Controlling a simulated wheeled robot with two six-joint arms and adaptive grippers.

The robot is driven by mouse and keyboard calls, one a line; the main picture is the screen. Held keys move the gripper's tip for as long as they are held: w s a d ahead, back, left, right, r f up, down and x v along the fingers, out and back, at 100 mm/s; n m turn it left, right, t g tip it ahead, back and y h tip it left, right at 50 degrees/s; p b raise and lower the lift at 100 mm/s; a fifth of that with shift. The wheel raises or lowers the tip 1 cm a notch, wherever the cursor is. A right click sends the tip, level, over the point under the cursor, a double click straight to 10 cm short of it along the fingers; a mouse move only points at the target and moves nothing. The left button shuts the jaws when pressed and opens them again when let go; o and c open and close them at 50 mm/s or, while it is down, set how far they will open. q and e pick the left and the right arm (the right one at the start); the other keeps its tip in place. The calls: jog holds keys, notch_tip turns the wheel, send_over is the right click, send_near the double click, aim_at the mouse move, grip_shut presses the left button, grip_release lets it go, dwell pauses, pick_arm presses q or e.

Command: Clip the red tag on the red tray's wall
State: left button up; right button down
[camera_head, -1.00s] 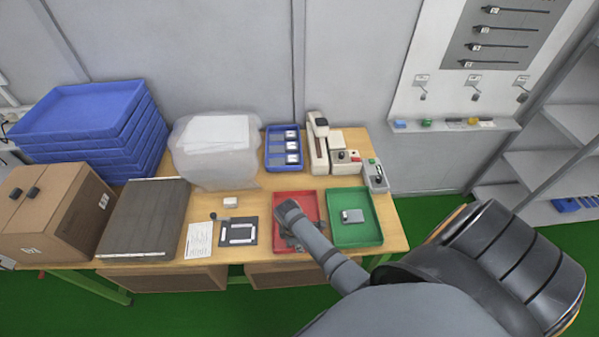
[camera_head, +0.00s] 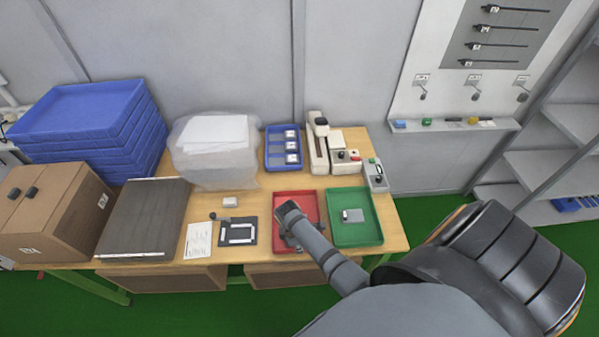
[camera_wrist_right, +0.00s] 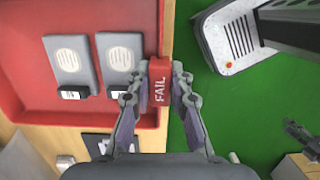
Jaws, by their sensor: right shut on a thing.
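The red tray (camera_head: 285,197) lies on the table, left of the green tray. In the right wrist view its red floor and wall (camera_wrist_right: 88,16) fill the upper left. My right gripper (camera_wrist_right: 160,74) is shut on the red tag (camera_wrist_right: 159,88), which reads FAIL. In the head view my right gripper (camera_head: 291,243) is over the red tray, and the tag is hidden.
Two grey devices (camera_wrist_right: 70,62) lie in the red tray. The green tray (camera_head: 355,229) holds a grey-white device (camera_head: 353,215). A blue tray (camera_head: 276,164) and small machines (camera_head: 336,166) stand behind. A dark pad (camera_head: 236,241) and paper sheet (camera_head: 198,240) lie left.

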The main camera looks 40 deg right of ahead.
jog(key=shift+f, duration=0.35)
dwell(0.3)
jog(key=c, duration=1.1)
grip_release()
jog(key=shift+c, duration=0.2)
jog(key=shift+r+p, duration=0.4)
jog(key=shift+r, duration=3.1)
